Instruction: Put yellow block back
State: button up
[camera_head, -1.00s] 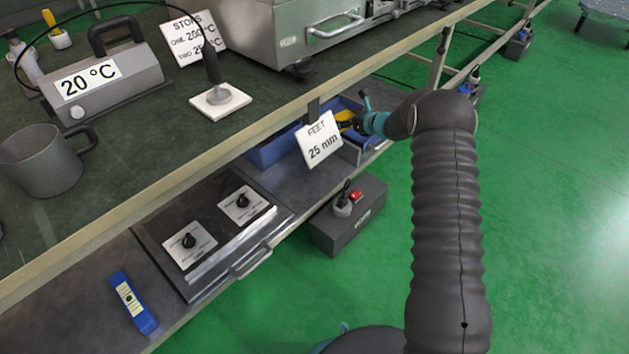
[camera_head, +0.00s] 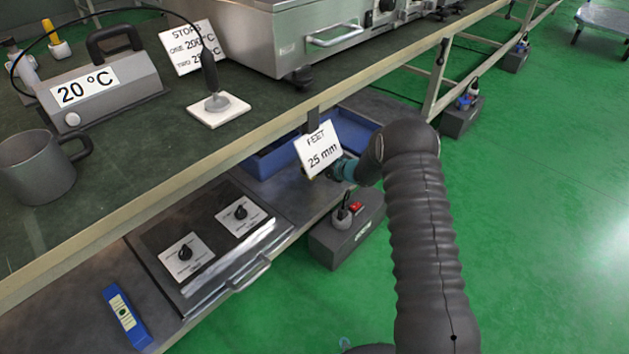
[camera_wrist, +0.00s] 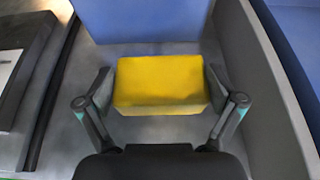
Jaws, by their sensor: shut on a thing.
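The yellow block (camera_wrist: 160,84) sits between the two fingers of my gripper (camera_wrist: 160,90) in the wrist view. The fingers close on its left and right sides. In the head view my teal gripper (camera_head: 343,169) is at the lower shelf, just behind the "FEET 25 mm" card, and the block is hidden there. A blue bin (camera_head: 270,163) lies on the shelf to the left of the card. More blue bin wall (camera_head: 358,128) shows behind and right of it. In the wrist view a blue wall (camera_wrist: 140,20) stands just beyond the block.
The hanging card (camera_head: 318,148) and the bench edge (camera_head: 250,128) are close to my gripper. A steel control panel with two knobs (camera_head: 210,240) is left on the lower shelf. A blue level (camera_head: 127,315) lies further left. A grey box (camera_head: 347,230) stands on the floor below.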

aim_at(315, 187)
jog(key=shift+s+f, duration=0.35)
jog(key=shift+s, duration=0.2)
jog(key=shift+s+f, duration=0.3)
jog(key=shift+s, duration=0.25)
jog(key=shift+f, duration=2)
jog(key=shift+f+b, duration=0.15)
jog(key=shift+b, duration=0.3)
jog(key=o, duration=1.1)
jog(key=shift+o, duration=0.2)
